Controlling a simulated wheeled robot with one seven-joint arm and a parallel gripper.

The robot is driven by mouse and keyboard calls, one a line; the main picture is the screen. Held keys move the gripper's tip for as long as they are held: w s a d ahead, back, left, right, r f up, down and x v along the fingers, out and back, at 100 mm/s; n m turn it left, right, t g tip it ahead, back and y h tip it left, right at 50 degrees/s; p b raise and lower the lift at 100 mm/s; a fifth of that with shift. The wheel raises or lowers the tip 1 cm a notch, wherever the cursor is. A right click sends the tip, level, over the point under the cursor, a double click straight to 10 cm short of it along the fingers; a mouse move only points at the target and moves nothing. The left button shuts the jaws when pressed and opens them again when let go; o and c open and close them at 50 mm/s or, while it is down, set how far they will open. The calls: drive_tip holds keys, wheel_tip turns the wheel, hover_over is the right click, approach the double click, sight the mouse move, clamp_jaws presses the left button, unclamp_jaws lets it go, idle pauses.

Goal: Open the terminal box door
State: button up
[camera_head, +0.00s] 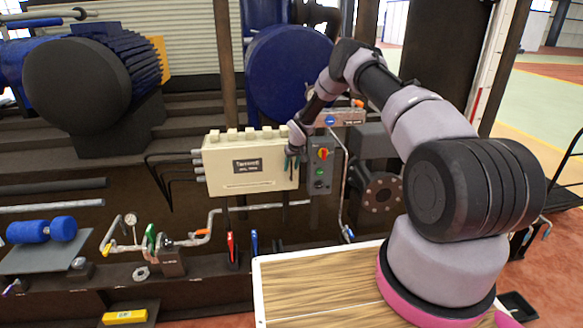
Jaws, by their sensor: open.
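The terminal box (225,177) is a cream box with a dark label plate on its front door and several knobs along its top. It is mounted upright in the middle of the view, and its door looks shut. My gripper (291,163) is at the right edge of the door, in front of the box. Its fingers are open and point down; they are small here, and I cannot tell whether they touch the door. The arm's end hides the box's upper right corner.
A grey control panel (321,178) with a red-yellow switch stands just right of the box. Dark cables enter the box's left side. Pipes with a gauge (131,219) and valves lie below left. A wooden tabletop (315,285) is in front.

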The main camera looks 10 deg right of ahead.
drive_tip(key=shift+f, duration=0.1)
clamp_jaws()
idle(1.4)
